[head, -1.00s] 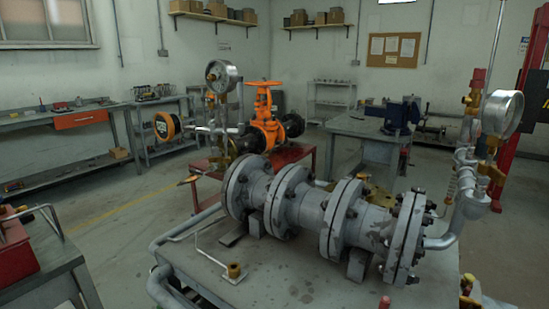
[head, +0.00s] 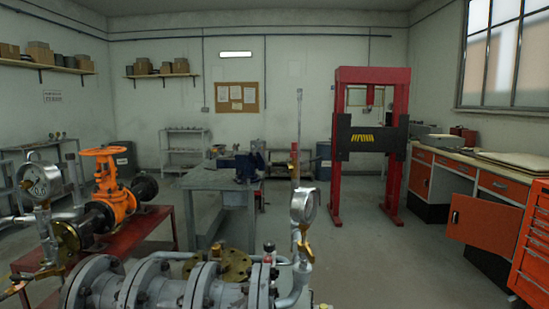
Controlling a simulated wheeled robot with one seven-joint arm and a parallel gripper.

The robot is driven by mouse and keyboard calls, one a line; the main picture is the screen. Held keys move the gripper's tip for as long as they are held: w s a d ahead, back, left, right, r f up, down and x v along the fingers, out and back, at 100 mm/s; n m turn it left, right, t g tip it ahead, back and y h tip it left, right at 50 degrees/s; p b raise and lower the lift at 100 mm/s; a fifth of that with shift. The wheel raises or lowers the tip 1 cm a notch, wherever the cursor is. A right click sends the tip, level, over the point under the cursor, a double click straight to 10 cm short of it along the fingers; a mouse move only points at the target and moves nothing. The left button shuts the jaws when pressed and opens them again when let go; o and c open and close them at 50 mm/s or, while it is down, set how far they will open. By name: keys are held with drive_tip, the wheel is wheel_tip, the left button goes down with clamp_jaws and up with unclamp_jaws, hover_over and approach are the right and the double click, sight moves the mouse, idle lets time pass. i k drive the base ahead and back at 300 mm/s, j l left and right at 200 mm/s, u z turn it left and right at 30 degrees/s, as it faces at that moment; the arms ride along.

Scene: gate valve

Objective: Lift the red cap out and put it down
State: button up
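I cannot make out for certain which thing is the red cap. A small red part (head: 294,158) shows on the upright fitting behind the right pressure gauge (head: 304,206). The grey flanged pipe assembly (head: 205,290) runs along the bottom of the head view, cut off by the lower edge. A small knob (head: 269,246) stands upright at its right end. My gripper is not in view.
The orange gate valve (head: 107,185) sits on a red stand (head: 155,225) at left, beside another gauge (head: 40,180). A grey workbench (head: 205,180) with a vise stands behind. A red press (head: 371,140) and an open orange cabinet door (head: 484,226) are at right. Floor at centre right is clear.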

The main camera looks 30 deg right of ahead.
sight(293, 153)
drive_tip(key=l+u, duration=0.1)
drive_tip(key=u, duration=0.25)
drive_tip(key=l+u, duration=0.35)
drive_tip(key=l, duration=0.3)
drive_tip(key=l+u, duration=0.35)
drive_tip(key=l, duration=0.35)
